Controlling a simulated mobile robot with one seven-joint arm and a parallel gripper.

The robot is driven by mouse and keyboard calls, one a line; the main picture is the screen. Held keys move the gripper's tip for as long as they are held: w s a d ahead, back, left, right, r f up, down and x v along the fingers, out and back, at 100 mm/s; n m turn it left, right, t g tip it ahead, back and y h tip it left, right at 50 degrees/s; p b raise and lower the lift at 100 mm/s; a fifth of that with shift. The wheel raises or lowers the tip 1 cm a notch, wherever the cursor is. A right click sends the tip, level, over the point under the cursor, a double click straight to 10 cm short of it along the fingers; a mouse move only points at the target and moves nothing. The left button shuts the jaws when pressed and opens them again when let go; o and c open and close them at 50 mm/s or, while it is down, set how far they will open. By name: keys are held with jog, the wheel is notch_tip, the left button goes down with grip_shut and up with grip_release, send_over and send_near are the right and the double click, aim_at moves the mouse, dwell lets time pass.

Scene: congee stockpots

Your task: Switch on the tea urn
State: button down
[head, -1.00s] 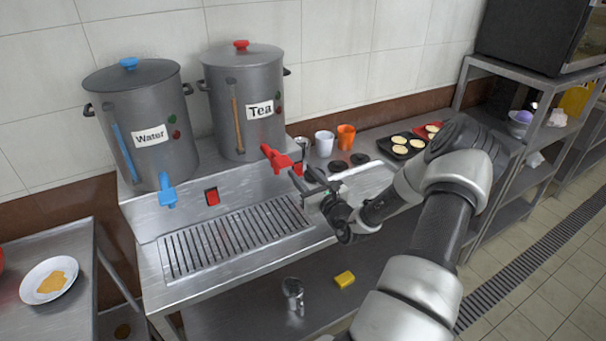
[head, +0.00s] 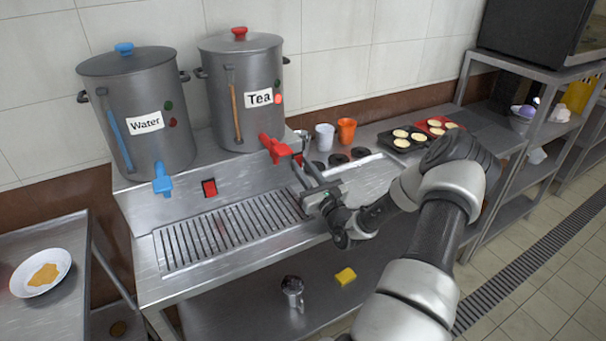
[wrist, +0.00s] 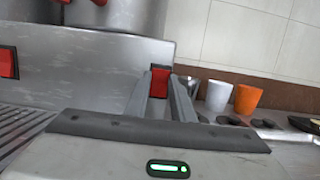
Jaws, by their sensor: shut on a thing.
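The tea urn (head: 243,110) is a grey metal pot with a red-knobbed lid, a "Tea" label and a red tap (head: 274,149). Its red lamp (head: 278,99) looks bright; the green one above is dark. A red switch (wrist: 160,80) is on the steel front panel below the tea urn, in the wrist view. My gripper (head: 302,168) reaches the panel just right of the red tap. In the wrist view its fingers (wrist: 160,92) are shut on the red switch, one at each side. The fingers partly hide the switch in the head view.
The water urn (head: 137,115) with a blue tap (head: 162,180) stands left, with its own red switch (head: 209,188) below. A white cup (head: 324,136) and an orange cup (head: 346,131) stand right of my gripper. The drain grate (head: 230,231) is clear.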

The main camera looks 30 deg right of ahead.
jog(key=shift+t, duration=0.3)
jog(key=shift+f, duration=0.1)
jog(key=c, duration=1.5)
grip_release()
notch_tip(320, 180, up, 10)
jog(key=shift+r+p, duration=0.1)
jog(key=shift+p, duration=0.7)
